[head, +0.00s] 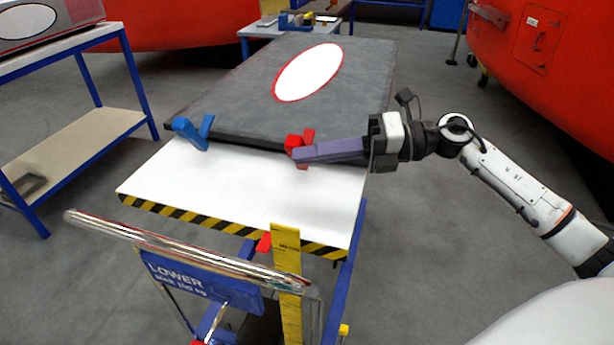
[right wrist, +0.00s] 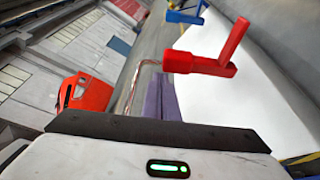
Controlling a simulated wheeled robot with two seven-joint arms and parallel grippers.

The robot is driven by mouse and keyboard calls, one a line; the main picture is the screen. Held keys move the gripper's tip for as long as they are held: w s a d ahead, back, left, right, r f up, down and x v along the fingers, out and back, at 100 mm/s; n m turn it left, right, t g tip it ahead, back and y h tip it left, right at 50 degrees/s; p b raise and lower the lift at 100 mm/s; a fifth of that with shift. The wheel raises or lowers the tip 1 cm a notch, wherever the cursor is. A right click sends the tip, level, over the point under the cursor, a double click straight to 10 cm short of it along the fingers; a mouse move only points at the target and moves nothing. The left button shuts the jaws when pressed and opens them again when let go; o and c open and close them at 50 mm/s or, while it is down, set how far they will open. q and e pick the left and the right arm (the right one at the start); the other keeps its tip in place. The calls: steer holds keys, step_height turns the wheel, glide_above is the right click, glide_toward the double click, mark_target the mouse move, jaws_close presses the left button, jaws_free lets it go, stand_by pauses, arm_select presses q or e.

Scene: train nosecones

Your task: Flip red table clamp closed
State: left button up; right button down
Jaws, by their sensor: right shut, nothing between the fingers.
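The red table clamp (head: 293,142) sits at the front edge of the dark grey panel (head: 235,95), on the white table top (head: 240,190). In the right wrist view the red clamp (right wrist: 222,62) shows a block with an arm standing at an angle to it. My right gripper (head: 297,154) reaches in from the right, with its long purple fingers shut and empty. Its tips are right beside the clamp and cover part of it; contact cannot be told. The fingers also show in the right wrist view (right wrist: 160,88), below the clamp. My left gripper is not in view.
A blue clamp (head: 195,133) sits at the panel's front left corner. A metal rail with a blue sign (head: 200,285) and a yellow post (head: 287,270) stand before the table. A blue-legged table (head: 75,150) is at left. Grey floor is open at right.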

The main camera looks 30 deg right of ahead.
arm_select(q)
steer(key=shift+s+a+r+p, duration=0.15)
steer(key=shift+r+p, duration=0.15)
steer(key=shift+p, duration=0.15)
arm_select(e)
steer(key=w+d+r+m+y, duration=0.2)
steer(key=w+d+m, duration=0.2)
steer(key=m, duration=0.1)
steer(key=shift+d+r+m, duration=0.2)
steer(key=shift+r+m, duration=0.1)
steer(key=shift+d+r+t, duration=0.1)
steer(key=shift+t, duration=0.3)
